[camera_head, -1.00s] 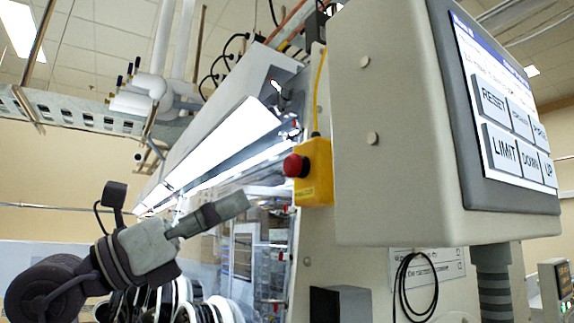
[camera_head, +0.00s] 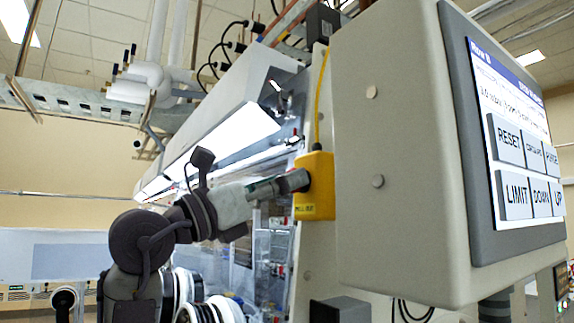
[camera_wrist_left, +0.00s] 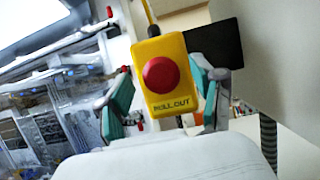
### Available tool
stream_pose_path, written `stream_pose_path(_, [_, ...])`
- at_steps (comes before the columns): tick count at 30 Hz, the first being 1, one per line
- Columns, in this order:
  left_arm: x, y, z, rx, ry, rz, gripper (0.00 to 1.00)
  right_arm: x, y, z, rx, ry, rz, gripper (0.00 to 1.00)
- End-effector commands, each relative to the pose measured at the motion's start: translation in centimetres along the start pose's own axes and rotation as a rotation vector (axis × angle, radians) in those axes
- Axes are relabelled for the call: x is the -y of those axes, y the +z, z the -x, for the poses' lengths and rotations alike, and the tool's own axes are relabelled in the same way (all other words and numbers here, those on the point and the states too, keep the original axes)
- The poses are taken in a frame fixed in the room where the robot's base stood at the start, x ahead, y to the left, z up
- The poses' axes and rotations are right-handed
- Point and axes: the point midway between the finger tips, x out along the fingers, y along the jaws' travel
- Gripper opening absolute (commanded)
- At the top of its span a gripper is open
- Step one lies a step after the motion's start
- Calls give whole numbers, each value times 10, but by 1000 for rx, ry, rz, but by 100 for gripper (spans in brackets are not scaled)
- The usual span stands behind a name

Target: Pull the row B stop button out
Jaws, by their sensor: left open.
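The row B stop button is a red round knob (camera_wrist_left: 160,75) on a yellow box, labelled "PULL OUT" in the left wrist view. The yellow box (camera_head: 318,198) is fixed beside the grey panel in the head view, with a yellow cable rising from it. My left gripper (camera_head: 299,181) reaches the box from the left, and its fingertips hide the red knob there. In the left wrist view my left gripper (camera_wrist_left: 166,95) is open, with one teal-padded finger on each side of the box. I cannot tell whether the pads touch it. My right gripper is not in view.
A large grey control panel (camera_head: 400,160) with a touch screen (camera_head: 515,140) stands close on the right of the box. The glovebox with its bright light strip (camera_head: 225,140) is behind my left arm. Black-and-white round ports (camera_head: 205,312) are below.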

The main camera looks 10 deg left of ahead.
Motion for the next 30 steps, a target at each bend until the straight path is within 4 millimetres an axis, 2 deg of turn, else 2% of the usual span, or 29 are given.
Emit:
stream_pose_path(4, [0, 0, -11, -1, -1, 1, 67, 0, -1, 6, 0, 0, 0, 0])
stream_pose_path(13, [0, -1, -12, 0, 0, 0, 67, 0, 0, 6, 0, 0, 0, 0])
stream_pose_path(14, [0, -1, -12, 0, 0, 0, 64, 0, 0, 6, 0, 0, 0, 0])
stream_pose_path(25, [0, 0, -12, 0, 0, 0, 2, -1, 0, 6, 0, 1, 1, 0])
stream_pose_path(30, [0, 0, -12, 0, 1, -1, 0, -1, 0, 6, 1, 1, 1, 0])
